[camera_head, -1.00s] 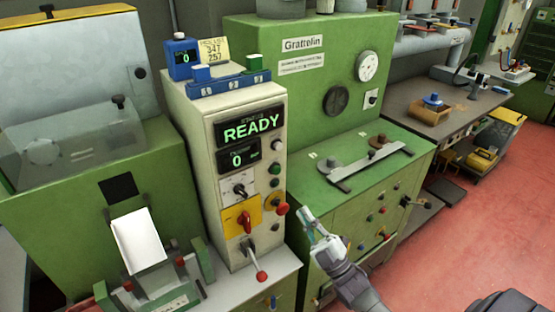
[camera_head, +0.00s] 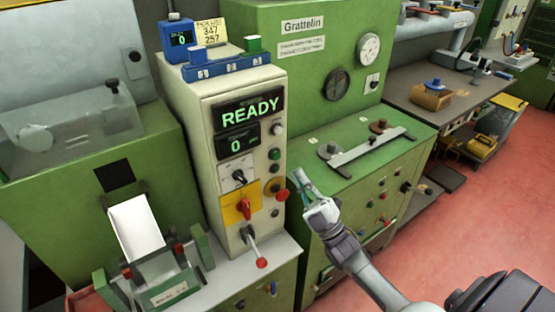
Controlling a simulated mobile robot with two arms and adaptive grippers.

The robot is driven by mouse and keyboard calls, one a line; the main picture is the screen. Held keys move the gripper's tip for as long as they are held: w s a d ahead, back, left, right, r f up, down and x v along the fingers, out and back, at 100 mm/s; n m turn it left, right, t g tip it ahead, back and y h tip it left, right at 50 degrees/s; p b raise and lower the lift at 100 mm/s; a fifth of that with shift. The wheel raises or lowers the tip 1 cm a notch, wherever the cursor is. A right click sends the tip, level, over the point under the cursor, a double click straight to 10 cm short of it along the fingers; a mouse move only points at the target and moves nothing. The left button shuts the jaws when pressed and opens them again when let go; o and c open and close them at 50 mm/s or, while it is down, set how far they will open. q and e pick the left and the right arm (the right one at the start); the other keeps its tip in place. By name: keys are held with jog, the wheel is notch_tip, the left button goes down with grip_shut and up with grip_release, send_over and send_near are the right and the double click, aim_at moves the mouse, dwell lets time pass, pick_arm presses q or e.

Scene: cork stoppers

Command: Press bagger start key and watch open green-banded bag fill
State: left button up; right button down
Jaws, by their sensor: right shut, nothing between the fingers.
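The cream control cabinet (camera_head: 175,92) carries a lit display reading READY (camera_head: 250,111) and a smaller display (camera_head: 237,145) showing 0. On its front are a green button (camera_head: 275,154), a red mushroom knob (camera_head: 281,195), a red switch on a yellow plate (camera_head: 242,208) and a red-tipped lever (camera_head: 261,263). My right gripper (camera_head: 301,178) is shut and empty, just right of this panel. It looks apart from the buttons, though depth is hard to judge. My left gripper is not in view. I cannot make out a green-banded bag.
A white sheet (camera_head: 136,226) sits in a green fixture at the lower left. A green machine labelled Grattelin (camera_head: 303,27) stands behind my gripper, with a metal bar (camera_head: 372,158) on its ledge. A workbench (camera_head: 410,92) stands beyond it. Red floor (camera_head: 480,215) is open at right.

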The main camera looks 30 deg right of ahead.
aim_at(276, 156)
jog(key=shift+w+a+b, duration=0.2)
jog(key=shift+w+b, duration=0.9)
jog(key=shift+w, duration=1.6)
jog(key=shift+w, duration=0.1)
jog(key=shift+w+b, duration=0.3)
jog(key=shift+w, duration=0.05)
jog(key=shift+w+b, duration=0.3)
jog(key=shift+w, duration=0.1)
jog(key=shift+s, duration=0.1)
jog(key=shift+s+p, duration=0.4)
jog(key=shift+s, duration=0.35)
jog(key=shift+s, duration=0.1)
